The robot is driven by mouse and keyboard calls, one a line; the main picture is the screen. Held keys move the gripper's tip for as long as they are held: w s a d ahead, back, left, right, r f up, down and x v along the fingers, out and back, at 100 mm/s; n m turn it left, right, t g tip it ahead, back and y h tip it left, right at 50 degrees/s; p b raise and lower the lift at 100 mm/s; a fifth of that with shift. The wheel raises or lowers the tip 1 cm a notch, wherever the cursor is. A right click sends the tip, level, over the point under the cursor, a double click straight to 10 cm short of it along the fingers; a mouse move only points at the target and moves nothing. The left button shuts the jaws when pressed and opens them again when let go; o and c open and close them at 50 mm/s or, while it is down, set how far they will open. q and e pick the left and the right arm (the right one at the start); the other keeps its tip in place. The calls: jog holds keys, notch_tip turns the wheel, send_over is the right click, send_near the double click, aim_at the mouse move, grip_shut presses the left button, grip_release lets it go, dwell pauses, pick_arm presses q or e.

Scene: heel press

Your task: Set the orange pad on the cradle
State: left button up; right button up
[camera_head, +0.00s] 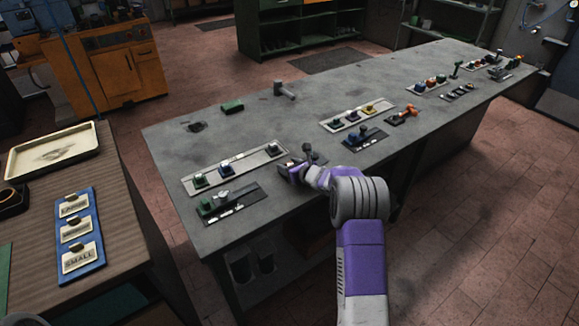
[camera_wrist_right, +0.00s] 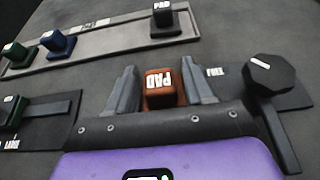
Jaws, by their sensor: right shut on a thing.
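The orange pad (camera_wrist_right: 160,88), a brown-orange block lettered PAD, sits between the fingers of my right gripper (camera_wrist_right: 161,90) in the right wrist view. The fingers are shut on it. In the head view my right gripper (camera_head: 297,172) is low over the near edge of the long grey table, and the pad is hard to make out there. A dark plate (camera_wrist_right: 295,99) with a black knob (camera_wrist_right: 270,75) and the word FREE lies just right of the pad. I cannot tell whether the pad touches the plate, or which part is the cradle. My left gripper is out of view.
A grey tray (camera_head: 236,169) with green, blue and black pads lies just beyond the gripper. A dark plate with a green block (camera_head: 206,206) is to the left. More trays and plates stand to the right. The middle of the grey table (camera_head: 240,130) is mostly clear.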

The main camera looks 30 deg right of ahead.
jog(key=shift+f+b, duration=0.15)
jog(key=shift+b, duration=0.15)
dwell(0.5)
jog(key=o, duration=1.1)
jog(key=p+v, duration=0.1)
jog(key=v, duration=0.6)
jog(key=shift+s, duration=0.3)
